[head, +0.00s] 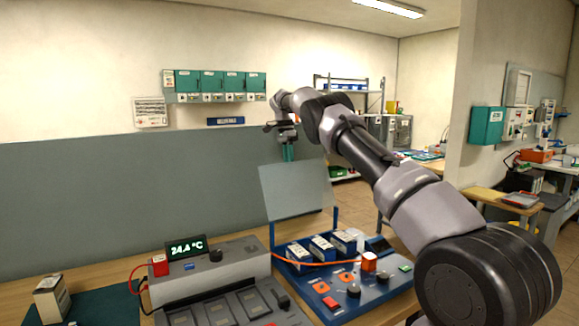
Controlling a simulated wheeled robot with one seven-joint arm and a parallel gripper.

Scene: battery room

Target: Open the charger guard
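The charger guard (296,190) is a clear, pale panel standing raised and leaning at the back of the blue charger (385,294). Its lower edge is by blue posts behind several white and blue batteries (322,247) in the charger's slots. My gripper (288,153) points down at the guard's top edge, with teal fingertips close to it. I cannot tell whether they touch the guard, are in front of it or behind it. The fingers are too small to tell whether they are open or shut.
A grey unit (218,285) with a 24.4 °C display (187,247) stands left of the charger. An orange cable (325,262) runs across the charger to a red-and-white plug (369,262). A boxed battery (51,298) sits on a dark green mat (105,307) at left.

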